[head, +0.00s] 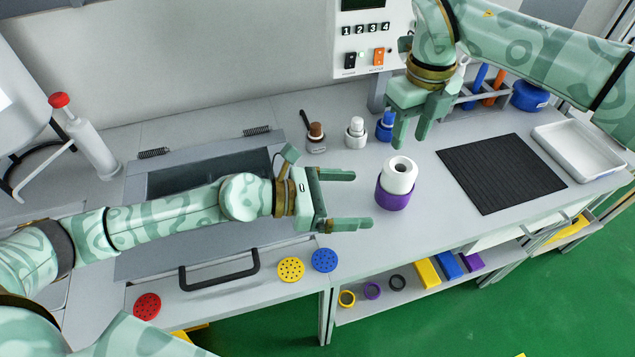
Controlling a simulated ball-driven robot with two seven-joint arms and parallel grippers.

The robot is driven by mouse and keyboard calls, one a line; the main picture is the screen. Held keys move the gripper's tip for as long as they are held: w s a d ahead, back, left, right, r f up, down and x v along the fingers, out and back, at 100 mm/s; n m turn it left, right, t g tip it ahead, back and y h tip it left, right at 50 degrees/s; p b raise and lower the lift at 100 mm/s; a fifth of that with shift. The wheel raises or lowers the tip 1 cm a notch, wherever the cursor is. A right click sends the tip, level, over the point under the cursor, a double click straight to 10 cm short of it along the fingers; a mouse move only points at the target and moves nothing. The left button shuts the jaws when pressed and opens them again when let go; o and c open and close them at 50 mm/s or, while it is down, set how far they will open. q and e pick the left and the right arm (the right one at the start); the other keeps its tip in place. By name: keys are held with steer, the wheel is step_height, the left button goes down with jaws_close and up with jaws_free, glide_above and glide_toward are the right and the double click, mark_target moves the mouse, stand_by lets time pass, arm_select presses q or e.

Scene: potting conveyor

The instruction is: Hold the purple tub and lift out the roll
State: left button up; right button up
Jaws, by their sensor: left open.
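The purple tub (391,201) stands upright on the grey worktop, right of centre. The white roll (398,178) sits upright in it, with its upper part above the rim and a dark hole in its top. My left gripper (363,199) is open and points right, its fingertips just left of the tub, and nothing is between its fingers. My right gripper (411,143) hangs pointing down above and slightly behind the roll, apart from it. Its two fingers look spread and empty.
Behind the tub stand a brown-capped jar (316,140), a white bottle (356,135) and a blue bottle (386,127). A black ribbed mat (500,172) and a white tray (578,150) lie to the right. Yellow (291,269) and blue (324,260) perforated discs lie near the front edge.

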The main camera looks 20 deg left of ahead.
arm_select(q)
steer(key=y, duration=0.2)
glide_toward(377, 191)
steer(key=shift+m, duration=0.4)
steer(key=x, duration=1.2)
steer(key=shift+d, duration=0.1)
